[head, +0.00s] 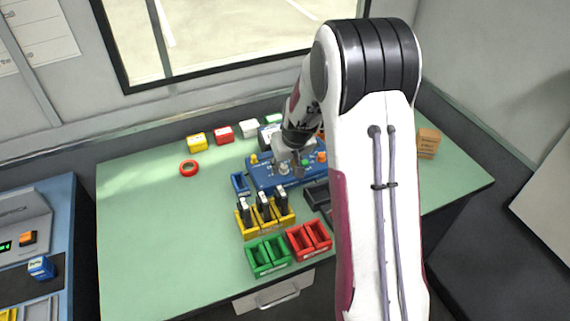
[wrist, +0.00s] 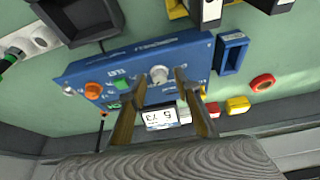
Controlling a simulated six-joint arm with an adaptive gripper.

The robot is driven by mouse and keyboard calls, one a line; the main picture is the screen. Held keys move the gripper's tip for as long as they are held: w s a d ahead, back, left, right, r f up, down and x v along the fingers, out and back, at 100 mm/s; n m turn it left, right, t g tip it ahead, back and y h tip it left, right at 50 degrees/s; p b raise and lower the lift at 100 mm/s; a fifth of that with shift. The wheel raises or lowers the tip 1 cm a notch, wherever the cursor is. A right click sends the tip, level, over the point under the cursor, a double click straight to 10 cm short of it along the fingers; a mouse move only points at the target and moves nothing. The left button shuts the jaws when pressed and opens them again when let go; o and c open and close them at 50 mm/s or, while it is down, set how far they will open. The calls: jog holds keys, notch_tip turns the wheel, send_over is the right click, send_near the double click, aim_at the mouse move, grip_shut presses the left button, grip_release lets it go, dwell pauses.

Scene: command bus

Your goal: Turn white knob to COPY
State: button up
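The blue control box (head: 262,181) stands on the green table in the head view, partly hidden by my arm. In the wrist view the box (wrist: 190,52) appears upside down, and its labels are too small to read. The white knob (wrist: 159,75) is on its face and also shows in the head view (head: 283,169). My gripper (wrist: 161,79) is open, with one finger to each side of the knob in the wrist view. In the head view my gripper (head: 290,158) is over the box. I cannot tell whether the fingers touch the knob or where it points.
The box also bears an orange knob (wrist: 93,89), a green button (wrist: 121,85) and a yellow one (head: 254,159). A small display (wrist: 160,118) shows behind the fingers. Yellow bins (head: 247,230), green bins (head: 268,258) and red bins (head: 309,240) stand in front.

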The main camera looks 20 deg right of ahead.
jog(key=shift+f, duration=0.1)
grip_shut()
jog(key=shift+a+m+h, duration=0.2)
jog(key=shift+m+h, duration=0.5)
jog(key=shift+m, duration=1.2)
jog(key=shift+a+m+g+h, duration=0.1)
jog(key=shift+m+g+h, duration=0.25)
jog(key=shift+m, duration=0.7)
jog(key=shift+m+g+h, duration=0.35)
jog(key=shift+m, duration=0.7)
grip_release()
jog(key=shift+w, duration=0.1)
